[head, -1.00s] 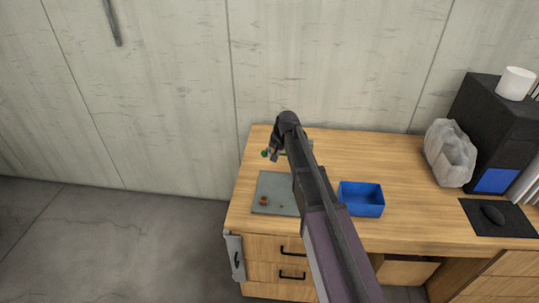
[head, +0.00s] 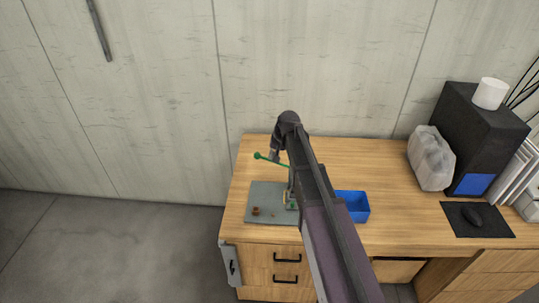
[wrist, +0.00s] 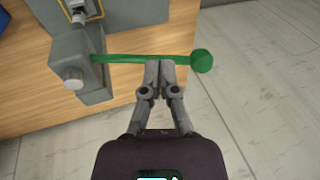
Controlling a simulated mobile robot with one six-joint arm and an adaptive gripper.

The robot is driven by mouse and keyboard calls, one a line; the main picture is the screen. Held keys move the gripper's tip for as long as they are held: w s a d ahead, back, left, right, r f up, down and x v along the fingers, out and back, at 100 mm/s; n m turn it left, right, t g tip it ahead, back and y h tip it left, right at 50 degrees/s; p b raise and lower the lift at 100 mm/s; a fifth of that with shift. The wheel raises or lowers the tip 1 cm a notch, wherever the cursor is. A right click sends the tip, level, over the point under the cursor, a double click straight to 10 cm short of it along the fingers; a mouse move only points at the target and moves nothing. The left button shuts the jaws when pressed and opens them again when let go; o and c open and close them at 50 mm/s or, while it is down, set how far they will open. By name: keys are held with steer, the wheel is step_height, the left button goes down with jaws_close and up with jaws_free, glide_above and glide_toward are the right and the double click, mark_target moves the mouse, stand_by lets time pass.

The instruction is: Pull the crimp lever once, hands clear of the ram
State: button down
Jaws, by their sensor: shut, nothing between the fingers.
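The crimp lever is a green bar (wrist: 135,59) with a round green knob (wrist: 202,61) at its free end. Its other end meets the grey press (wrist: 88,72) at the left of the wrist view. In the head view the lever (head: 272,160) slants up to the left above the bench. My gripper (wrist: 158,66) has its fingertips together, with nothing between them. They overlap the bar near the knob in the wrist view; I cannot tell whether they touch it. In the head view my gripper (head: 275,155) is over the lever, and my arm hides much of the press.
The press stands on a grey plate (head: 262,195) at the desk's left end, with small brown pieces (head: 256,211) in front. A blue bin (head: 355,206) is right of my arm. A dark tower (head: 470,140), clear bag and mouse are farther right. A wall stands behind.

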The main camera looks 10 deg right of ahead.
steer(key=shift+p+v, duration=0.55)
steer(key=shift+v, duration=0.4)
steer(key=shift+d+f, duration=0.1)
steer(key=shift+d, duration=0.05)
steer(key=s+d+f+n+g+h, duration=0.1)
steer(key=s+d, duration=0.2)
steer(key=s, duration=0.9)
steer(key=s+d+f+n+g+h, duration=0.1)
steer(key=s+d, duration=0.3)
steer(key=s, duration=0.9)
steer(key=shift+s+g+h+b, duration=0.3)
steer(key=shift+h+b, duration=0.15)
steer(key=shift+h, duration=0.15)
